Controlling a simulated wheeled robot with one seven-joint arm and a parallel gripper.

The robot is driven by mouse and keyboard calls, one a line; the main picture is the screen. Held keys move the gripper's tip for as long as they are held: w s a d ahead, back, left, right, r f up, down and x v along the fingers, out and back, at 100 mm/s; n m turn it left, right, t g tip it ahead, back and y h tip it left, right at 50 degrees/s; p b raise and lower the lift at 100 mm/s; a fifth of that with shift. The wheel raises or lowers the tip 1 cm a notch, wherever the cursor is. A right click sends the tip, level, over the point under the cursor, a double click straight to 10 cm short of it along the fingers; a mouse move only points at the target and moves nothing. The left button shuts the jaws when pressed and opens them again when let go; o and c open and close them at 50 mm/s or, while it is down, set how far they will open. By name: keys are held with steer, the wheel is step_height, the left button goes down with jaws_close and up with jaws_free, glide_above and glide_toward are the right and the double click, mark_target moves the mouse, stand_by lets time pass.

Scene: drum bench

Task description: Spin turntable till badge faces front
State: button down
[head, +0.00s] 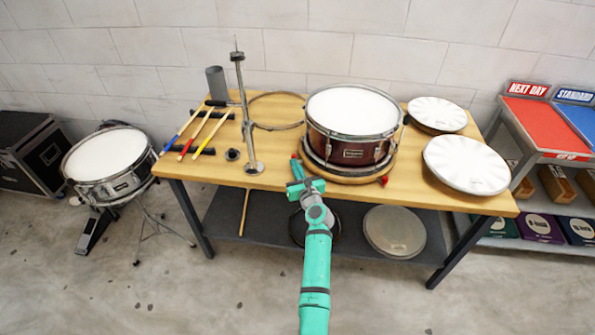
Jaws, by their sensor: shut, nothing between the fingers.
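A dark red snare drum (330,142) with a white head stands on a round wooden turntable (350,178) on the bench. Its small badge (353,153) shows near the middle of the drum's front side, facing the bench's front edge. A red peg (384,180) sticks out at the turntable's front right rim. My gripper (296,162), at the end of the teal arm, is shut with nothing held, beside the turntable's left front rim. Whether it touches the rim I cannot tell. My arm hides part of the rim there.
Drumsticks (195,130) lie further left. Two pale drum heads (467,164) (437,113) lie at the right. The bench top (220,174) is clear along the front left.

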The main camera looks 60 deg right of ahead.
steer(key=shift+w+d, duration=0.4)
steer(key=shift+w, duration=0.35)
steer(key=s+a, duration=0.7)
steer(key=a, duration=0.4)
steer(key=shift+s+a+r, duration=0.2)
steer(key=shift+a+r, duration=0.1)
steer(key=shift+a, duration=0.05)
